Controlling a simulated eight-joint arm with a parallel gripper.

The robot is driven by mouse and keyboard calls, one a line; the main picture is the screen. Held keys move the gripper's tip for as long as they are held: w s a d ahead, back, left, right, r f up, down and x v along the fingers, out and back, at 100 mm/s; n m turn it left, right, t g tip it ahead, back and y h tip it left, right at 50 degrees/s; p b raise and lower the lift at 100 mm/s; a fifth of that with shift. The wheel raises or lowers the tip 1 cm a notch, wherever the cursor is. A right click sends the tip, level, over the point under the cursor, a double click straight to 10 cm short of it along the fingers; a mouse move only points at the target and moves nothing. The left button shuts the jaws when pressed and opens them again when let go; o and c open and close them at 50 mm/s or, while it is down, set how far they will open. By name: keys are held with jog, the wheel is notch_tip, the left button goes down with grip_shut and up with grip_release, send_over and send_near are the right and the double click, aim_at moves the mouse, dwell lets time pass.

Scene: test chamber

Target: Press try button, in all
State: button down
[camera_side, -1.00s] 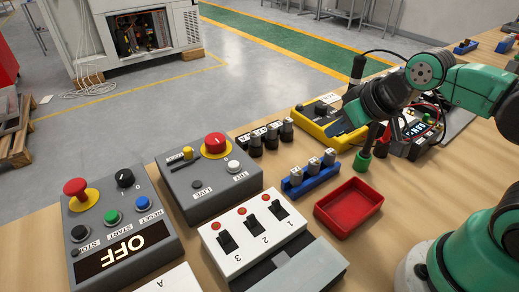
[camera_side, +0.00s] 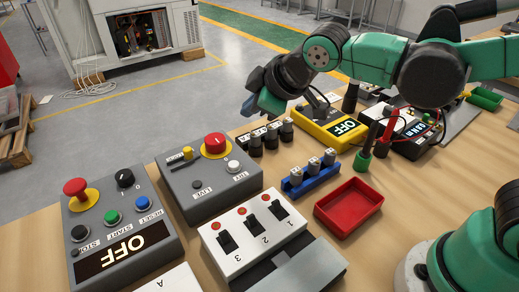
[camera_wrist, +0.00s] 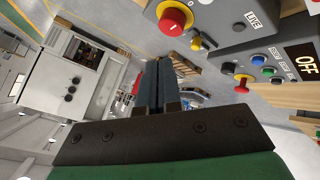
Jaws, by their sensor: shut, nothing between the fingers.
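A white button (camera_side: 233,166) sits on the near right corner of a grey box (camera_side: 207,197). Its small upside-down label looks like TRY. The same box bears a red rotary knob on a yellow plate (camera_side: 215,144), a yellow piece beside it and a dark LIVE lamp (camera_side: 197,185). My gripper (camera_side: 251,106) is in the air beyond and above the box, apart from it. In the wrist view its fingers (camera_wrist: 156,85) are together and empty. That view shows the red knob (camera_wrist: 175,19) and the LIVE lamp (camera_wrist: 238,27); I cannot make out the white button there.
A grey OFF panel (camera_side: 110,215) with buttons and a red mushroom knob (camera_side: 76,187) stands left. A white switch box (camera_side: 250,235), red tray (camera_side: 349,207), blue holder (camera_side: 311,177) and yellow meter (camera_side: 336,128) lie nearby. Several black-bodied parts (camera_side: 270,139) stand behind the grey box.

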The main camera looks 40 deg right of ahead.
aim_at(238, 166)
jog(key=a+n, duration=0.1)
jog(key=w+a, duration=0.1)
jog(key=shift+w+a+n+y, duration=0.15)
jog(key=shift+a+n+y, duration=0.15)
jog(key=shift+a+n, duration=0.1)
jog(key=shift+d+f, duration=0.1)
jog(key=shift+f, duration=4.35)
jog(key=shift+f, duration=0.1)
jog(key=shift+f, duration=0.3)
jog(key=shift+f, duration=0.45)
jog(key=shift+r, duration=0.9)
